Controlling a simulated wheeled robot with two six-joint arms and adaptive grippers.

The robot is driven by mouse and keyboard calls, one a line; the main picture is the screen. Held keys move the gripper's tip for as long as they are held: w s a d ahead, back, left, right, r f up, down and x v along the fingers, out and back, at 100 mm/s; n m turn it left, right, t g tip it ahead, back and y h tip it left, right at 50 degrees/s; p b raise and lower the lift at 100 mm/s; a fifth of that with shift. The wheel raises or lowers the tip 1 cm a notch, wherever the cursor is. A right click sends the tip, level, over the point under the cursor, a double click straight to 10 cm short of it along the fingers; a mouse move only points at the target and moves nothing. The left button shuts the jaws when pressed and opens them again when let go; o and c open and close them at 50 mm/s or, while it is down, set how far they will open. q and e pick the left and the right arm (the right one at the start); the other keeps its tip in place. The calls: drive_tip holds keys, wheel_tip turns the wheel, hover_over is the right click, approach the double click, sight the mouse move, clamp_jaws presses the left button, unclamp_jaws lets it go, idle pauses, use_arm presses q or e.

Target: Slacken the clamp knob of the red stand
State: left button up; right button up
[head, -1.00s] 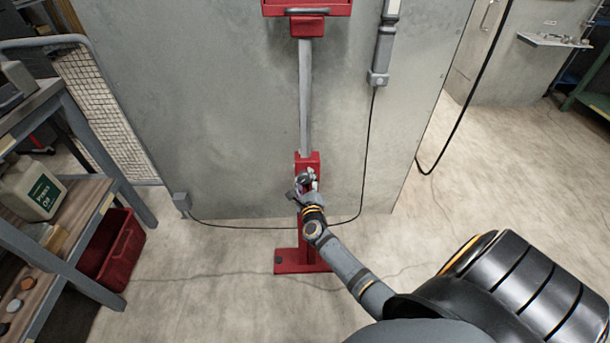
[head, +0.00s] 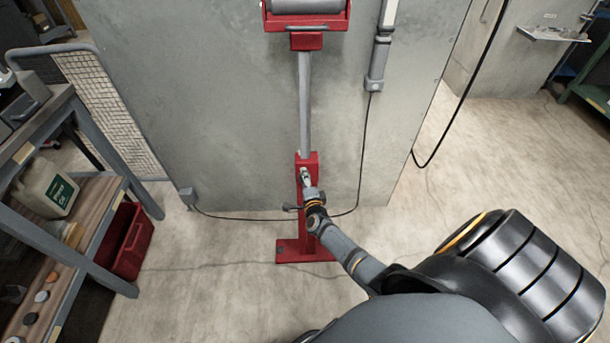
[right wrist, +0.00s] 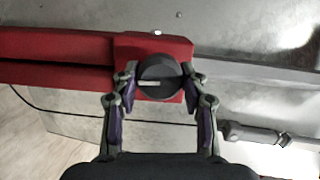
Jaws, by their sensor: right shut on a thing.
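The red stand (head: 308,235) rises from a flat red foot on the floor, with a grey post (head: 305,105) coming out of its red collar. In the right wrist view the collar (right wrist: 178,48) carries the round black clamp knob (right wrist: 159,77), which has a pale line across its face. My right gripper (head: 305,175) is at the collar; in the right wrist view its two fingers (right wrist: 160,78) are shut on the knob from both sides. In the head view the gripper and wrist hide the knob. My left gripper is not in view.
A roller head (head: 305,20) tops the post. A grey panel wall stands close behind, with a thin cable (head: 362,150) hanging on it. At left are a shelf rack (head: 75,225) and a red bin (head: 133,245). The floor at right is clear.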

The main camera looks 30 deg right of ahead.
drive_tip(key=shift+n+p, duration=0.8)
drive_tip(key=shift+n, duration=0.3)
drive_tip(key=o, duration=1.2)
drive_tip(key=shift+c, duration=0.2)
drive_tip(key=shift+s, duration=0.1)
drive_tip(key=v, duration=1.2)
drive_tip(key=shift+a+r, duration=0.1)
drive_tip(key=shift+r, duration=0.05)
